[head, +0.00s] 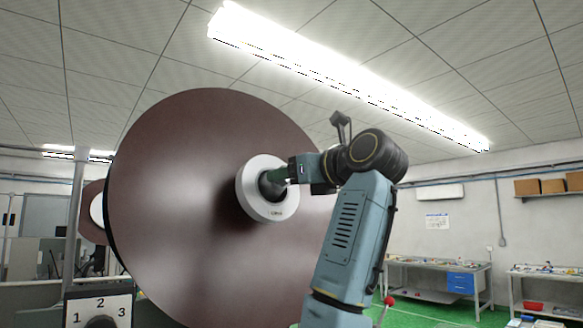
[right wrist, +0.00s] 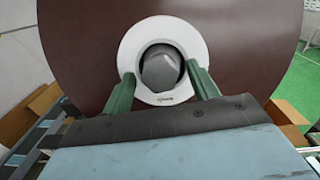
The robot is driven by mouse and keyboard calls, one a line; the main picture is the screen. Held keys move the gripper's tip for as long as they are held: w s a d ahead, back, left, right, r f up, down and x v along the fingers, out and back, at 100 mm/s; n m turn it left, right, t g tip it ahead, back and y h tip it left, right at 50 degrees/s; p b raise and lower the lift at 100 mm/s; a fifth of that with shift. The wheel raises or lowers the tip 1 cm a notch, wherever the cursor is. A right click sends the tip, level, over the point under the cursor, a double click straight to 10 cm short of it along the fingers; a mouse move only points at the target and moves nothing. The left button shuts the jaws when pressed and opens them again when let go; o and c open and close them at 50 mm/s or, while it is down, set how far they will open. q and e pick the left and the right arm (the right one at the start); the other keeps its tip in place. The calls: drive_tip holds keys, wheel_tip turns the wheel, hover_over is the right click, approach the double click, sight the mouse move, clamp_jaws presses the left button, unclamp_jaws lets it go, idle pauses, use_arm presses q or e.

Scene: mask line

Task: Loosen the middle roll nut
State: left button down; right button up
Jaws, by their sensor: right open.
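A large brown roll disc (head: 190,230) fills the middle of the head view, with a white ring (head: 252,207) at its hub. The dark grey roll nut (head: 266,185) sits in that ring; the right wrist view shows the nut (right wrist: 160,68) inside the ring (right wrist: 128,48) more fully. My right gripper (head: 283,175) reaches the nut from the right. In the right wrist view its two green fingers (right wrist: 161,82) are apart, one on each side of the nut. I cannot tell whether they touch it. My left gripper is not in view.
Another roll (head: 93,212) stands behind at the left. A panel numbered 1, 2, 3 (head: 98,303) is at the lower left. A workbench (head: 440,268) with blue drawers stands at the back right, with open green floor in front of it.

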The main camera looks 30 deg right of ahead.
drive_tip(key=shift+w, duration=0.3)
drive_tip(key=c, duration=1)
